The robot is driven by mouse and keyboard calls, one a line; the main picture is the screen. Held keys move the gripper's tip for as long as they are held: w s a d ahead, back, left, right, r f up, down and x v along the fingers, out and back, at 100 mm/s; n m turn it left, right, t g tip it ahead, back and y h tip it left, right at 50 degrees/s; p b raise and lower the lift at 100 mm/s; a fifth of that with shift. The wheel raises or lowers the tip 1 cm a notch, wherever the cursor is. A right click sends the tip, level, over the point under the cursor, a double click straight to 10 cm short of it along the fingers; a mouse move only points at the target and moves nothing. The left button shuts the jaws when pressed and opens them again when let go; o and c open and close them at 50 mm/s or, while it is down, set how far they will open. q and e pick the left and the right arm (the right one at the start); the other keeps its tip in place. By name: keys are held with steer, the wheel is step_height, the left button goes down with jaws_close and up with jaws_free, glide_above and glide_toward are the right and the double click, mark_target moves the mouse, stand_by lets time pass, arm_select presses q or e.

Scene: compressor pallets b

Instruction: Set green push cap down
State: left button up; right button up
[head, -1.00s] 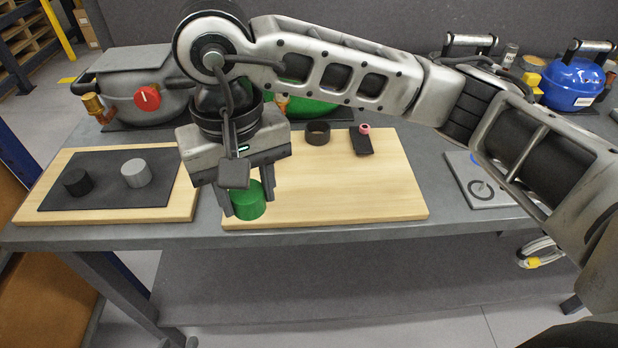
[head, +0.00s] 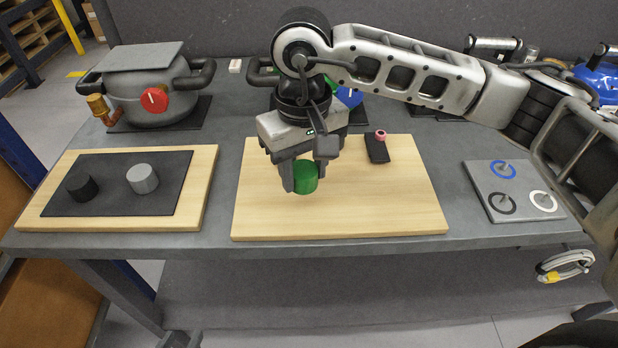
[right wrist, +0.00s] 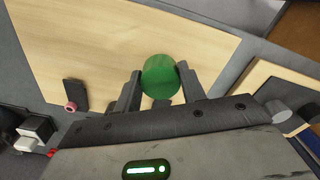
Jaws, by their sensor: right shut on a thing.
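My right gripper (head: 306,180) comes in from the right and points down over the middle wooden board (head: 390,215). It is shut on the green push cap (head: 306,177), a short green cylinder. In the right wrist view the cap (right wrist: 160,78) sits between the two fingers (right wrist: 160,85), its round top showing. The cap is over the left half of the board; I cannot tell whether its underside touches the wood. My left gripper is not in view.
The left board (head: 208,165) has a dark mat (head: 110,200) with a black cap (head: 82,187) and a grey cap (head: 142,179). A dark strip (head: 378,150) with a pink ring lies on the middle board. A ringed plate (head: 515,212) is at right. The middle board's front right is clear.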

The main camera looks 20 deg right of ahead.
mark_target(309, 200)
steer(key=shift+w+d+f, duration=0.1)
steer(key=shift+d+f, duration=0.1)
steer(key=shift+f, duration=0.05)
steer(key=f, duration=0.1)
steer(key=f+p, duration=0.1)
steer(key=f, duration=0.1)
steer(key=shift+w+d, duration=0.2)
steer(key=shift+d, duration=0.1)
steer(key=shift+f, duration=0.65)
steer(key=o, duration=1.1)
steer(key=shift+r, duration=0.25)
steer(key=shift+w+r, duration=0.1)
steer(key=shift+r, duration=0.2)
step_height(309, 200, up, 11)
steer(key=shift+f+b, duration=0.2)
steer(key=shift+b, duration=0.55)
steer(key=shift+r, duration=0.35)
arm_select(q)
steer(key=shift+w+r, duration=0.1)
